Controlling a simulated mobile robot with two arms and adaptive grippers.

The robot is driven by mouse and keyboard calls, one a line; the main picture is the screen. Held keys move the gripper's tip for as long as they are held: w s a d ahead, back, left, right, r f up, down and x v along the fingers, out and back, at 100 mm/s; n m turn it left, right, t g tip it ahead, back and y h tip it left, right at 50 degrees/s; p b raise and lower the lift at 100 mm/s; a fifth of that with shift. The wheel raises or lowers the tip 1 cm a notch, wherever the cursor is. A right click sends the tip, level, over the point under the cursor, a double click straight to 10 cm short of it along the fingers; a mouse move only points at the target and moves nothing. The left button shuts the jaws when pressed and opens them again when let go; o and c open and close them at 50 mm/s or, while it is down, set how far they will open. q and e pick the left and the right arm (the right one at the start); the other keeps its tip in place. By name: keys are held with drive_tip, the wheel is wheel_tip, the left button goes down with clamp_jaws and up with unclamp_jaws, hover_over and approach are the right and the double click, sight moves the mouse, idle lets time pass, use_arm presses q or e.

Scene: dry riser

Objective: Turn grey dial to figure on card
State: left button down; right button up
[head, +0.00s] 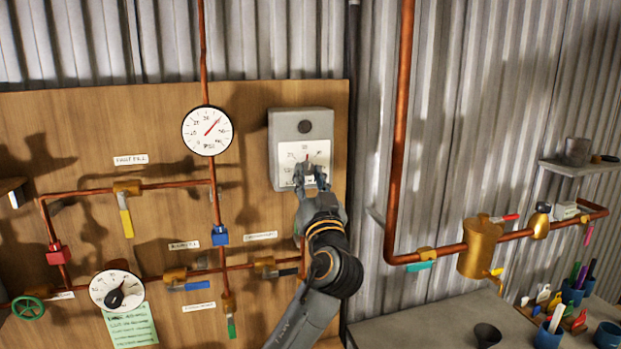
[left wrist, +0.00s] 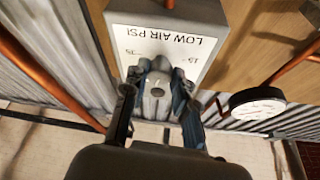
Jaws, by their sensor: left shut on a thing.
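The grey dial box (head: 287,122) is fixed on the wooden board, with a white scale face and a dark round spot above it. My left gripper (head: 311,178) is at the lower part of its face, shut on the grey dial knob. In the left wrist view the box face (left wrist: 190,50) reads "LOW AIR PSI" upside down, and the fingers (left wrist: 158,92) close on both sides of the knob (left wrist: 157,76). The gripper hides part of the scale, so the exact setting cannot be read. A green card (head: 131,326) hangs at the lower left; its writing is too small to read.
A round white gauge (head: 207,131) with a red needle is left of the box. Copper pipes with coloured valves cross the board below it. A second gauge (head: 117,290) partly overlaps the card. A bench (head: 430,325) with cups stands at the lower right.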

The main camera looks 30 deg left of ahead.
use_arm(q)
drive_tip(key=m+t+h+p, duration=0.1)
drive_tip(key=m, duration=0.1)
drive_tip(key=shift+r+m, duration=0.1)
drive_tip(key=shift+m, duration=0.3)
drive_tip(key=m+h+p, duration=0.1)
drive_tip(key=m, duration=0.1)
drive_tip(key=m+h+p, duration=0.1)
drive_tip(key=m, duration=0.1)
drive_tip(key=shift+s+a+r+m+t, duration=0.1)
drive_tip(key=shift+s+a+m+t, duration=0.1)
drive_tip(key=shift+m+t, duration=0.15)
drive_tip(key=shift+m+h+p, duration=0.6)
drive_tip(key=shift+m+h, duration=0.2)
drive_tip(key=shift+m, duration=0.55)
drive_tip(key=c, duration=1.1)
unclamp_jaws()
drive_tip(key=shift+o, duration=0.2)
